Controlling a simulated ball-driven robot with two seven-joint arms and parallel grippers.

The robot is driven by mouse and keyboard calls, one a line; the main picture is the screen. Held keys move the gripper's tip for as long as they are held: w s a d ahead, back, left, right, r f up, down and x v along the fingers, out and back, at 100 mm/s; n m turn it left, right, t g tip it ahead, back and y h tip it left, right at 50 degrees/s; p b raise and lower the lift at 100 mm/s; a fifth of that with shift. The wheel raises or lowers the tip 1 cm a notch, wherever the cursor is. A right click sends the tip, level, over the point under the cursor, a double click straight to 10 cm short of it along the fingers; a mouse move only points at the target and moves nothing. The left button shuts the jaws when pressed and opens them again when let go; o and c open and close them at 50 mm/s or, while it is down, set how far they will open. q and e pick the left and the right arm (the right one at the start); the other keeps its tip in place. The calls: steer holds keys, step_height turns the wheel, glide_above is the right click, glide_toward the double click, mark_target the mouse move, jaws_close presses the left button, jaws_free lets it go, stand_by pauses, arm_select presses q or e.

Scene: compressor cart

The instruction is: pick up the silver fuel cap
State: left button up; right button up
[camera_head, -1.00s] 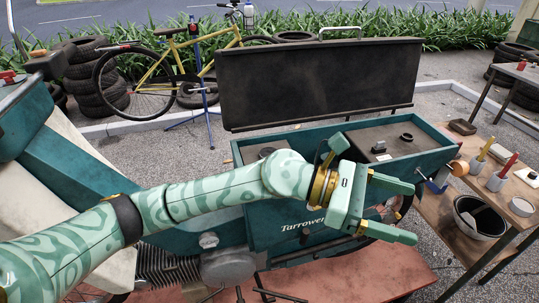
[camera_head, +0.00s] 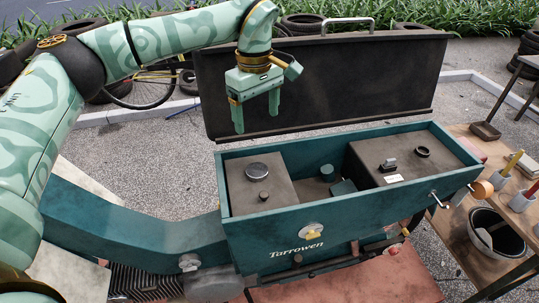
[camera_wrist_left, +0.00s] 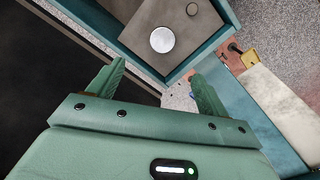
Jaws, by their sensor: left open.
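The silver fuel cap (camera_head: 257,170) is a round, shiny disc on the dark left-hand block inside the teal cart box (camera_head: 400,190). It also shows as a bright disc in the left wrist view (camera_wrist_left: 162,40), beyond the fingertips. My left gripper (camera_head: 256,118) is open and empty, its fingers pointing down. In the head view it appears above and behind the cap, in front of the raised lid. In the left wrist view the open fingers (camera_wrist_left: 158,78) are apart from the cap. My right gripper is not in view.
The raised dark lid (camera_head: 340,85) stands behind the box. A small dark knob (camera_head: 264,196) sits close to the cap. The dark block at the right holds a black ring (camera_head: 422,152). A wooden table (camera_head: 455,235) with a bucket stands at the right.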

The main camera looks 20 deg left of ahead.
arm_select(q)
steer(key=b, duration=0.2)
glide_above(257, 170)
step_height(257, 170, down, 9)
steer(key=shift+w, duration=0.15)
steer(key=shift+f, duration=0.7)
steer(key=shift+s+f, duration=0.2)
steer(key=shift+f, duration=0.1)
step_height(257, 170, down, 5)
steer(key=shift+r+b, duration=0.15)
steer(key=shift+b, duration=0.15)
steer(key=c, duration=1.1)
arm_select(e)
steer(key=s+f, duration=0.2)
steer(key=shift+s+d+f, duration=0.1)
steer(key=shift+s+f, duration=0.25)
